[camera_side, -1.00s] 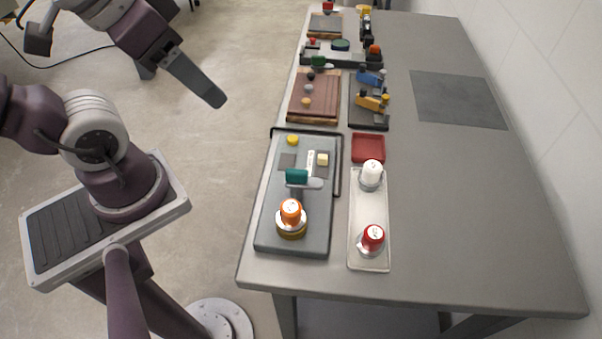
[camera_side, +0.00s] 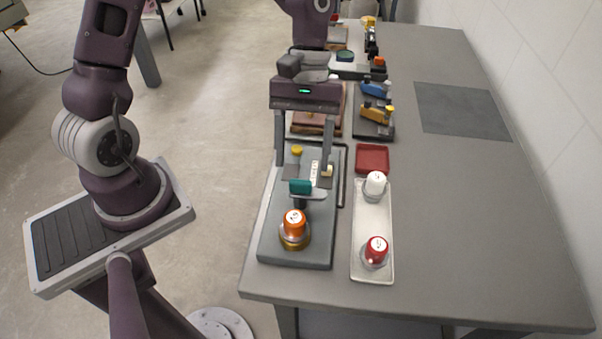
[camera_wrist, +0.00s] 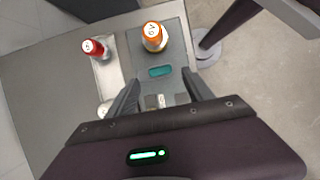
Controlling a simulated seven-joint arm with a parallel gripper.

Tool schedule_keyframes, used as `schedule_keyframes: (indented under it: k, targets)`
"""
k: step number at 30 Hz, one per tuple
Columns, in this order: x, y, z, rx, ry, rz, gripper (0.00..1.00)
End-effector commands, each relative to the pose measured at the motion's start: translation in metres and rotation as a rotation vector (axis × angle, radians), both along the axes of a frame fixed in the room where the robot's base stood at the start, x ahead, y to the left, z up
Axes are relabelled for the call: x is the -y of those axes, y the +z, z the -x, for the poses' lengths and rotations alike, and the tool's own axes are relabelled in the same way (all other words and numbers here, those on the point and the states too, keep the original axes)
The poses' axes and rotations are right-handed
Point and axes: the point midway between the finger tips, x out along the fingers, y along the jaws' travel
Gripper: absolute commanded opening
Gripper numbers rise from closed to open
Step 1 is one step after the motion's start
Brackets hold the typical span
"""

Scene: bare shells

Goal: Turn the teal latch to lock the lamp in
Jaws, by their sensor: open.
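The teal latch (camera_side: 300,187) stands on a grey board (camera_side: 290,250) behind the orange lamp (camera_side: 294,222), which sits in a brass-coloured ring. A grey arm is under the teal handle. The latch also shows in the wrist view (camera_wrist: 160,71), with the orange lamp (camera_wrist: 152,32) beyond it. My gripper (camera_side: 303,172) is open above the board, its two fingers apart and pointing down, slightly behind the latch. In the wrist view the fingers (camera_wrist: 160,88) lie to either side of the latch, and nothing is held. Whether a finger touches the latch cannot be told.
A pale tray (camera_side: 372,222) right of the board holds a white lamp (camera_side: 375,184) and a red lamp (camera_side: 375,250). A red dish (camera_side: 372,158) lies behind it. A yellow button (camera_side: 297,151) is on the board.

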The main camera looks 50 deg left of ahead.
Motion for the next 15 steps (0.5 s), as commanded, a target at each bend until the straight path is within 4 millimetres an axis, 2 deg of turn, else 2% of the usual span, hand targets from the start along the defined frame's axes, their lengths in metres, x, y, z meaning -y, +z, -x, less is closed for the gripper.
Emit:
schedule_keyframes:
  k: [3, 6, 15]
  targets:
    - [0.007, -0.022, 0.008, -0.004, -0.003, 0.001, 0.60]
    - [0.010, -0.035, 0.011, -0.002, -0.003, -0.001, 0.60]
    - [0.012, -0.042, 0.013, 0.001, -0.002, -0.002, 0.60]
